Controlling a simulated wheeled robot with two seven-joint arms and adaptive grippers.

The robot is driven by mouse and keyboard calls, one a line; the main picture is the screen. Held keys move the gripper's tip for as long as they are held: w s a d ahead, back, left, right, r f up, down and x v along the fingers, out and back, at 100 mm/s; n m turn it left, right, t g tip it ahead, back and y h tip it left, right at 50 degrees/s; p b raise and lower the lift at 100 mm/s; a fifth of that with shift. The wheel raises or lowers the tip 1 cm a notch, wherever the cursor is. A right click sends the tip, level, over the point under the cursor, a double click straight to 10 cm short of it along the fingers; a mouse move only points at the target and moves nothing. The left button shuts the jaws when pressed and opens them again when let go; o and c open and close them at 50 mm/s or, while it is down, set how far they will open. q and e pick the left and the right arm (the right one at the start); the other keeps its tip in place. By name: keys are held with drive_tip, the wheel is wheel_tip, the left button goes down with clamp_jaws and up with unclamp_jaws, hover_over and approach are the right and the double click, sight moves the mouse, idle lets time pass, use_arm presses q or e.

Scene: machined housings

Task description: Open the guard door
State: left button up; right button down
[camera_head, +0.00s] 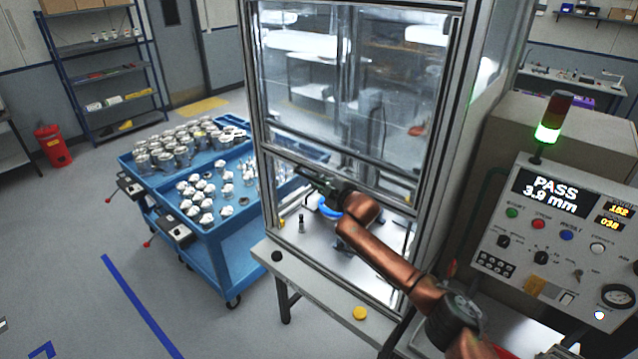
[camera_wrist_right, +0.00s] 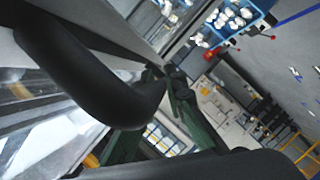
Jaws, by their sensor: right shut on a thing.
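The guard door (camera_head: 350,85) is a clear panel in a grey metal frame on the front of the machine cabinet. Its lower frame bar runs slantwise just above my right gripper (camera_head: 312,180), which is at the door's lower part. In the right wrist view a thick black curved handle (camera_wrist_right: 85,75) fills the left side, and the green fingers of my right gripper (camera_wrist_right: 155,115) are closed around its end. The exact contact is partly hidden. My left gripper is not in view.
A blue cart (camera_head: 235,240) with many metal parts stands close to the left of the cabinet. A control panel (camera_head: 560,235) reading PASS, with a lit green lamp (camera_head: 547,132), is at the right. Floor at left is open.

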drive_tip(key=shift+a+r, duration=0.1)
drive_tip(key=shift+a, duration=0.05)
drive_tip(key=c, duration=2)
unclamp_jaws()
drive_tip(key=shift+s, duration=0.1)
drive_tip(key=shift+o, duration=0.2)
drive_tip(key=v, duration=1.2)
